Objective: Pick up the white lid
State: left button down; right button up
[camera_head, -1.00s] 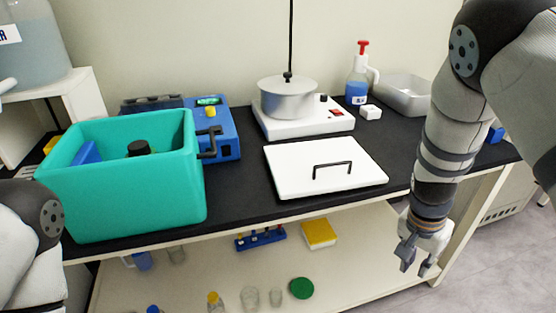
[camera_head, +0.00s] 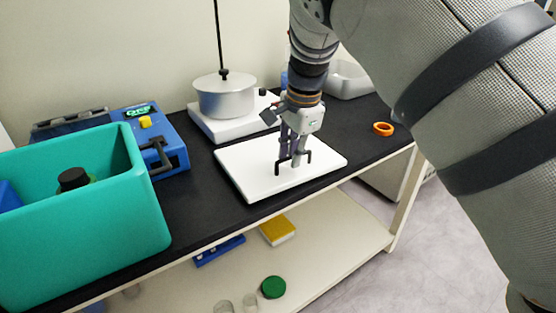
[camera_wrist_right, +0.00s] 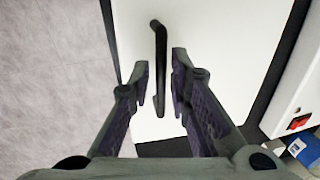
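The white lid (camera_head: 245,170) is a flat square plate with a black bar handle (camera_head: 304,158). It lies flat on the black bench top. My right gripper (camera_head: 291,162) points down over the lid at the handle. In the right wrist view, my right gripper (camera_wrist_right: 160,82) is open, with one finger on each side of the black handle (camera_wrist_right: 158,45), and gaps show between fingers and bar. The white lid (camera_wrist_right: 215,30) fills the middle of that view. My left gripper is not in view.
A teal bin (camera_head: 110,215) stands at the left, with a blue device (camera_head: 165,140) behind it. A silver pot (camera_head: 224,97) on a white hot plate (camera_head: 213,127) stands behind the lid. An orange ring (camera_head: 383,129) lies to the right. The bench's front edge is close to the lid.

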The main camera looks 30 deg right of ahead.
jog(key=shift+w+f, duration=0.2)
jog(key=shift+f, duration=0.7)
jog(key=shift+r, duration=0.1)
grip_shut()
